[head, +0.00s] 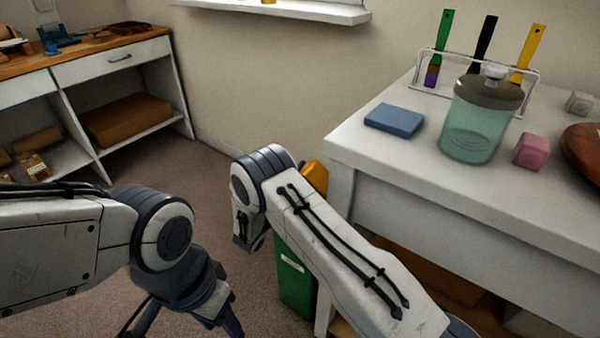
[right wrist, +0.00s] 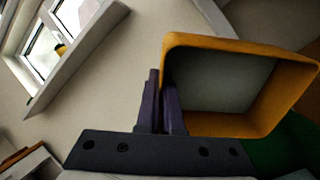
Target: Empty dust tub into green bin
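The yellow-orange dust tub (head: 316,175) shows in part behind my right arm in the head view, above the green bin (head: 296,278). In the right wrist view the tub (right wrist: 275,118) is tilted with its open side facing the camera. A grey surface fills its inside; I cannot tell whether it is dust or bare floor. The purple fingers of my right gripper (right wrist: 163,103) are closed on the tub's left wall. The green bin (right wrist: 285,150) shows below the tub there. My left gripper (head: 205,312) is low in the head view, partly cut off, with no object visible at it.
A white table (head: 400,178) at right carries a blue block (head: 394,121), a glass jar (head: 470,135), a pink block (head: 531,151) and a rack (head: 520,85) of coloured tools. A shelf unit (head: 178,88) stands at the back left. Open carpet lies between.

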